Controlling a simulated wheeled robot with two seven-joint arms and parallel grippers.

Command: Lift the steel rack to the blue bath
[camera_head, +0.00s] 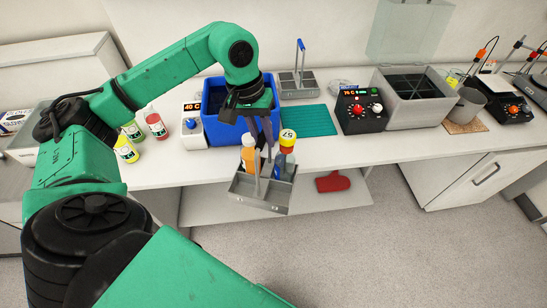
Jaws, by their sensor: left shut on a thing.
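My left gripper (262,130) is shut on a steel rack (256,201), holding it up in front of the bench's front edge. The rack is a grey open tray that carries several bottles, one with an orange body (249,160) and one with a yellow and red cap (288,139). The grip itself is partly hidden by the dark fingers. The blue bath (226,134) stands on the bench just behind and left of the rack. My left arm covers part of its opening. My right gripper is not in view.
A second steel rack (297,88) with a blue handle stands behind a teal mat (302,121). A control box (361,112) and grey bath (414,107) stand to the right. Small bottles (155,124) and a white controller (191,124) stand left of the blue bath.

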